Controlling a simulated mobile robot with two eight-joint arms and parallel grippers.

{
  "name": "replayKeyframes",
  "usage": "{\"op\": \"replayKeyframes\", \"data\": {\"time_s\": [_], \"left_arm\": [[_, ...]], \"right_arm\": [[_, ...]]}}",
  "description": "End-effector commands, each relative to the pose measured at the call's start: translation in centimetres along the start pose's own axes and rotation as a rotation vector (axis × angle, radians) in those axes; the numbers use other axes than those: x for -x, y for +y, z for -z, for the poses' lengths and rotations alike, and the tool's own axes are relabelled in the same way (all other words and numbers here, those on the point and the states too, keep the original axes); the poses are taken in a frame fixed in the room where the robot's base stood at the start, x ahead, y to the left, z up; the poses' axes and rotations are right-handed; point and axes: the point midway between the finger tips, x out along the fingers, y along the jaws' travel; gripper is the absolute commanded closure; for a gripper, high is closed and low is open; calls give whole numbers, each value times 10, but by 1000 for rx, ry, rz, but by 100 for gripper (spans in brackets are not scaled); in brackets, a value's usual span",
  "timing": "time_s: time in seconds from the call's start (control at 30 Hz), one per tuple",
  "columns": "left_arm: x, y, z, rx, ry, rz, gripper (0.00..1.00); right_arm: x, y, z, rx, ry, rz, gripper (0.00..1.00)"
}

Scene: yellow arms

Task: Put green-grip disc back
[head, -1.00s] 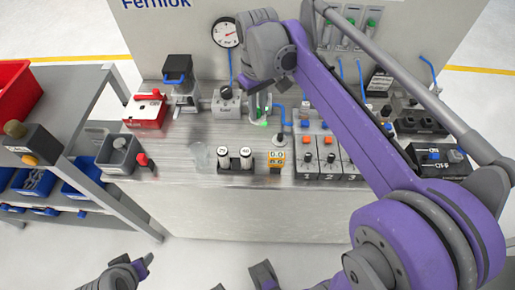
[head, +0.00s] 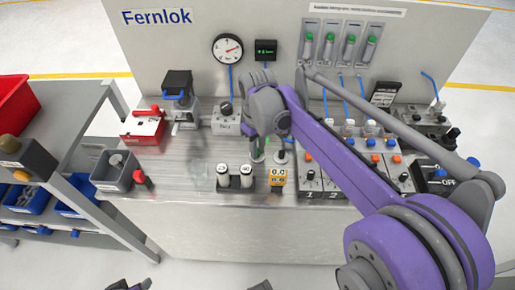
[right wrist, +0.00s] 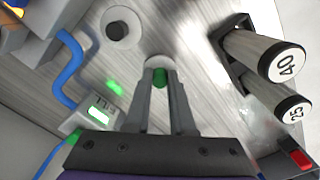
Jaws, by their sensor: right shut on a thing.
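The green-grip disc shows in the right wrist view as a small green grip (right wrist: 160,77) with a pale round disc (right wrist: 158,61) at its far end. My right gripper (right wrist: 160,84) is shut on the green grip, one finger on each side. In the head view my right gripper (head: 258,152) points down just above the steel counter, and its arm hides much around it. I cannot tell whether the disc touches the counter. A second pale disc with a dark grip (right wrist: 117,30) lies beside it. Part of my left gripper (head: 138,286) shows at the bottom edge; its fingers are unclear.
A blue cable (right wrist: 72,62) and a FILL box (right wrist: 95,116) are close to my right gripper. Grey shelving (head: 75,150) stands left.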

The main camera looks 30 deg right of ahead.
Motion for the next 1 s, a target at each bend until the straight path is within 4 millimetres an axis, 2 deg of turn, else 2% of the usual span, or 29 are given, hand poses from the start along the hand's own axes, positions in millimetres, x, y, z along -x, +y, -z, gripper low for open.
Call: {"op": "replayKeyframes", "data": {"time_s": [0.2,0.23,0.37,0.4,0.67,0.77,0.87,1.0], "left_arm": [[-2,0,-1,0,-1,0,50],[-2,0,-1,0,0,0,50],[-1,0,-1,0,0,0,50],[-1,0,-1,0,0,0,50],[-1,0,0,0,0,0,50],[1,0,1,0,0,0,50],[3,0,2,0,1,0,50],[7,0,4,0,3,0,50]], "right_arm": [[-4,0,0,0,0,0,100],[-3,0,0,0,0,0,75],[-3,0,0,0,0,0,51],[-3,0,0,0,0,0,48],[-2,0,0,0,0,0,48],[4,0,0,0,0,0,48],[18,0,0,-1,0,0,48],[48,0,0,-1,0,0,48]]}}
